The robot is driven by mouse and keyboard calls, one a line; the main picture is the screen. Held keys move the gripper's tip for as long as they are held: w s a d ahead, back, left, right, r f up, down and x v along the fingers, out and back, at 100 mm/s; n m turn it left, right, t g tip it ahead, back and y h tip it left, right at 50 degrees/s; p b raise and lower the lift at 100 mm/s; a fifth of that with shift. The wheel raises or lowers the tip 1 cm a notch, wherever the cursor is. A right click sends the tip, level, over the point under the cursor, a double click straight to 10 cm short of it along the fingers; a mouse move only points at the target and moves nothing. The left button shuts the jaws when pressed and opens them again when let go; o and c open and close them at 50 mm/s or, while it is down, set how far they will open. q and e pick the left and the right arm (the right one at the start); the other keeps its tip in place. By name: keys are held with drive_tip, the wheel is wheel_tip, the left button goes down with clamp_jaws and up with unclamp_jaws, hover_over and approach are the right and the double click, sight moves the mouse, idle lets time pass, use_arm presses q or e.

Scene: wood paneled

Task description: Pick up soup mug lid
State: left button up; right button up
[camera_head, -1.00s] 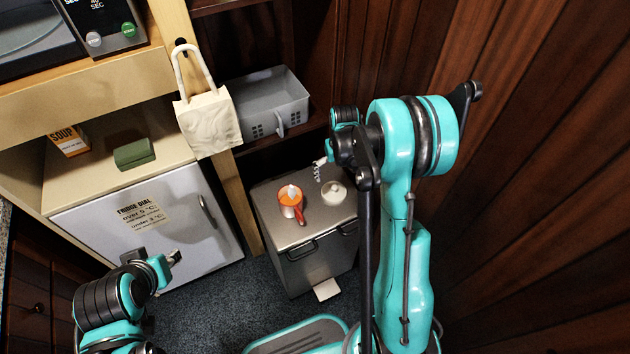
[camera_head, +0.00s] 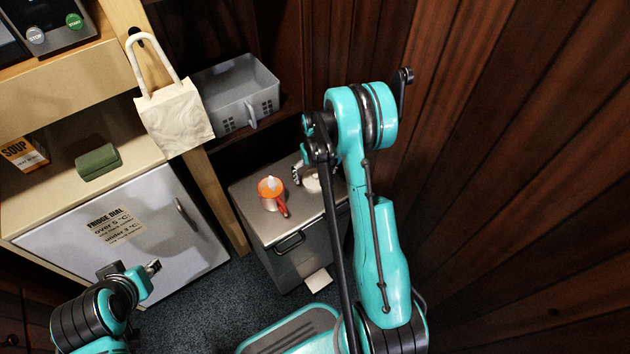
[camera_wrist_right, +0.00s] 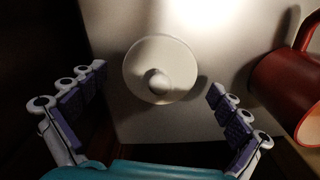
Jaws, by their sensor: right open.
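The soup mug lid, a pale round disc with a knob (camera_wrist_right: 157,82), lies on a grey surface in the right wrist view. In the head view the lid (camera_head: 312,184) is partly hidden behind my right arm, on top of a grey cabinet (camera_head: 255,226). My right gripper (camera_head: 298,172) is open just above the lid. In the wrist view its fingers (camera_wrist_right: 158,80) stand apart on both sides of the lid, with nothing between them touching it. My left gripper (camera_head: 152,268) is at the lower left, away from the lid; its jaws are too small to judge.
An orange-red mug (camera_head: 268,188) stands left of the lid and shows at the right edge of the wrist view (camera_wrist_right: 285,90). A grey basket (camera_head: 236,90) and a hanging cream bag (camera_head: 177,117) are behind. A wood-panelled wall (camera_head: 500,170) is close on the right.

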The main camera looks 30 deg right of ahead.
drive_tip(key=shift+c, duration=0.3)
drive_tip(key=shift+r, duration=0.1)
drive_tip(key=c, duration=1.5)
drive_tip(key=shift+s, duration=0.1)
drive_tip(key=shift+c, duration=0.2)
